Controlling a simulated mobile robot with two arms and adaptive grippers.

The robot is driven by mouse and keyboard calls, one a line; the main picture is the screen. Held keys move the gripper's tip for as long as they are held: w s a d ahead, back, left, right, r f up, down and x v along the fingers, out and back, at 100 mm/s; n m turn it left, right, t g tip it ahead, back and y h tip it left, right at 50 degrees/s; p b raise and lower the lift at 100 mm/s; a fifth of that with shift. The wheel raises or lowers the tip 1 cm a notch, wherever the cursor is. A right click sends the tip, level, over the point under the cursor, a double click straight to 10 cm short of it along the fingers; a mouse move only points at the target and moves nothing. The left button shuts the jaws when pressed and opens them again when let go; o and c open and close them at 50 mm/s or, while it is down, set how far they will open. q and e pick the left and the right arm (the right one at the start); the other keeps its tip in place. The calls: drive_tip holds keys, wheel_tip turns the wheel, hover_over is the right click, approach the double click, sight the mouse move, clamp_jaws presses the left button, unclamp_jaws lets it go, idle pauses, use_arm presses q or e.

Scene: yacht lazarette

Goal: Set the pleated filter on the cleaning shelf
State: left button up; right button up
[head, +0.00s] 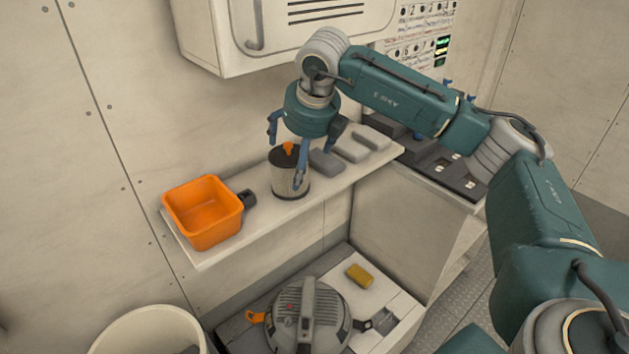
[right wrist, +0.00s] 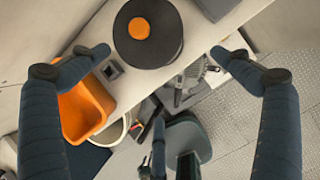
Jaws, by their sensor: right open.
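The pleated filter (head: 289,182) is a pale cylinder with a dark top and an orange knob. It stands upright on the pale wall shelf (head: 222,246), right of the orange bin. My right gripper (head: 292,150) is open and empty above the filter, and one finger crosses in front of it. In the right wrist view the filter's dark top (right wrist: 164,54) lies at the top edge, near my spread fingers; I cannot tell whether they touch it. Teal and dark parts low in that view seem to be my left gripper (right wrist: 152,155); its jaws are unclear.
An orange bin (head: 203,212) stands at the shelf's left end, with a small dark block (head: 249,198) beside it. Grey blocks (head: 350,149) lie right of the filter. A wall cabinet (head: 290,35) hangs above. Below are a round grey machine (head: 330,310), a yellow sponge (head: 360,275) and a white bucket (head: 140,325).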

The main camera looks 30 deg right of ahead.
drive_tip(key=s+b, duration=0.2)
drive_tip(key=s, duration=0.5)
drive_tip(key=shift+s+a, duration=0.2)
drive_tip(key=shift+s, duration=0.05)
